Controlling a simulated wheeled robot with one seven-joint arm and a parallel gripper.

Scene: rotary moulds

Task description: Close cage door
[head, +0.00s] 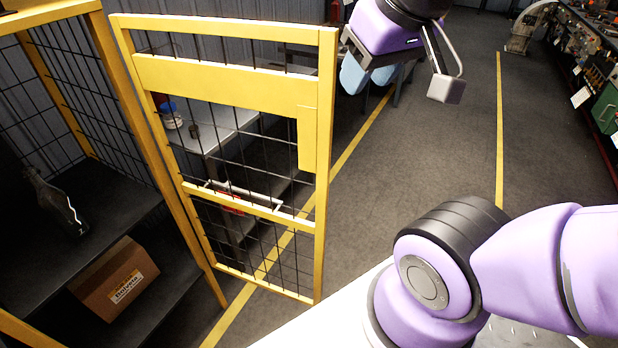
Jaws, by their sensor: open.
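The yellow cage door (230,85) with black wire mesh stands swung open in the left middle of the head view. It hangs from the yellow cage frame (150,150) along its left edge, and its free edge is on the right. My gripper (400,80) is at the top, just right of the door's upper free edge, and points downward. It is open and holds nothing that I can see. I cannot tell whether a finger touches the door.
Inside the cage are dark shelves with a cardboard box (115,280) and a glass bottle (60,205). A grey table (215,130) stands behind the door. Cluttered equipment (585,60) lines the right side. The grey floor between the yellow lines is clear.

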